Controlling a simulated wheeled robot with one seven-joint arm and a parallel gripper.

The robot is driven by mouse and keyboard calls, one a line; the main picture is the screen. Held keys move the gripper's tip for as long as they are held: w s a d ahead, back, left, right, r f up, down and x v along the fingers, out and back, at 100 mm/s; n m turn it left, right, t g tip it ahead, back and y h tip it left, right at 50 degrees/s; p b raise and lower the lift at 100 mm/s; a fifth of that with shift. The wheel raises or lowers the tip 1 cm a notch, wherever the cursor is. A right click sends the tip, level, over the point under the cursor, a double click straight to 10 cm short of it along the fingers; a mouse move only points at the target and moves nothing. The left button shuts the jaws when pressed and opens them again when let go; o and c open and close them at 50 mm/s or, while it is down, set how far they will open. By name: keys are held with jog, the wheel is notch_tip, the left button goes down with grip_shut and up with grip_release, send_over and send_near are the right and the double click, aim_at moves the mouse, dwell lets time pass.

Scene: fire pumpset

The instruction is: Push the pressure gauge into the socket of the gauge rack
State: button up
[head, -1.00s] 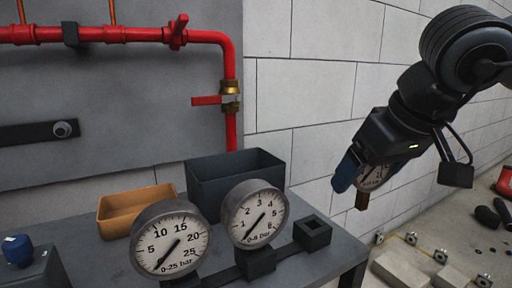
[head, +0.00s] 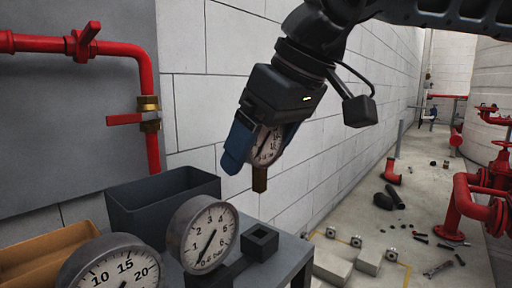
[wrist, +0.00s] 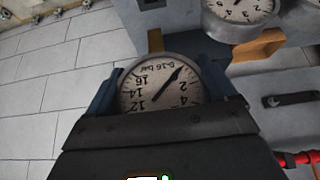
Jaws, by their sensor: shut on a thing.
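My gripper (head: 262,150) is shut on a pressure gauge (head: 266,146) with a white dial and a brass stem (head: 260,180) pointing down. In the wrist view the held gauge (wrist: 165,84) reads 0-16 bar and sits between the blue fingers. The gauge rack (head: 228,268) stands on the table with a black square socket (head: 261,243) at its right end, which looks empty. The held gauge is in the air above the socket, apart from it. A 0-6 bar gauge (head: 204,236) and a 0-25 bar gauge (head: 115,272) are seated to the socket's left.
A dark bin (head: 165,206) and an orange tray (head: 45,252) stand behind the gauges. Red pipe (head: 150,75) with a valve runs on the grey panel. A white block wall (head: 215,100) is behind my gripper. Floor clutter and red pipes lie at right.

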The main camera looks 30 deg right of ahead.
aim_at(264, 177)
jog(key=shift+f+b, duration=2.4)
jog(key=shift+f, duration=0.45)
jog(key=shift+f+b, duration=1.8)
jog(key=shift+f, duration=0.1)
jog(key=o, duration=1.5)
jog(key=shift+r, duration=0.1)
jog(key=shift+p+v, duration=1.65)
jog(key=shift+v, duration=2.2)
